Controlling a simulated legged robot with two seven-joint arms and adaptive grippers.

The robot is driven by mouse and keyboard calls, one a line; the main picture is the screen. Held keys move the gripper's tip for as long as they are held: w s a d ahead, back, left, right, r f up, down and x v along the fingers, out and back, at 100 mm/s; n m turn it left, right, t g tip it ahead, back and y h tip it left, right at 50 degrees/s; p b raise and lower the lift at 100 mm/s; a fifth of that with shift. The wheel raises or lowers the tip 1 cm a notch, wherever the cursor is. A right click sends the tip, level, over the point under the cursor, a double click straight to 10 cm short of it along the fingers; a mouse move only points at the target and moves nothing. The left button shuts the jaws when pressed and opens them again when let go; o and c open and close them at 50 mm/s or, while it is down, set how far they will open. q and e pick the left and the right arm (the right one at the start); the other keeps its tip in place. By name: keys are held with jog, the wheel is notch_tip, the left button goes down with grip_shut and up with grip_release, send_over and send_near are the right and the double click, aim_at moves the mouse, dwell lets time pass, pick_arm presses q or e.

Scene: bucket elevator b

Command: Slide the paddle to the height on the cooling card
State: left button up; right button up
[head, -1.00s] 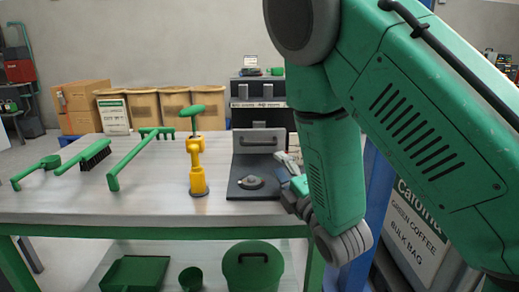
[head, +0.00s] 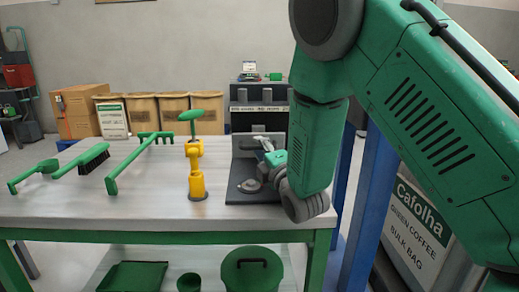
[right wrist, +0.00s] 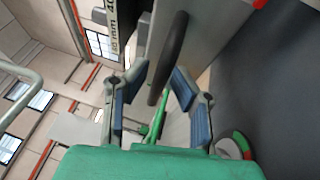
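An upright grey plate (head: 243,144) with a dark bar handle stands at the back of a dark base (head: 240,196) on the bench; it seems to be the paddle. A pale strip (head: 246,107) with mm marks runs above it, and part of it shows in the right wrist view (right wrist: 118,22). My right gripper (head: 262,144) is at the plate's front. In the right wrist view my right gripper (right wrist: 160,82) is open, with the dark handle (right wrist: 169,55) between its blue-padded fingers; contact cannot be told. I cannot identify the cooling card for certain. My left gripper is out of view.
A yellow stand with a green top (head: 196,172) is left of the base. A green rake (head: 135,160), a brush (head: 93,158) and a scoop (head: 47,166) lie further left. A blue post (head: 371,215) and a coffee sack (head: 421,222) are at the right.

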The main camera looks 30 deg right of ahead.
grip_shut()
jog(key=shift+r+p, duration=0.85)
jog(key=shift+r, duration=0.3)
jog(key=shift+d+f, duration=0.1)
jog(key=shift+o, duration=2.4)
grip_release()
jog(key=shift+f, duration=0.1)
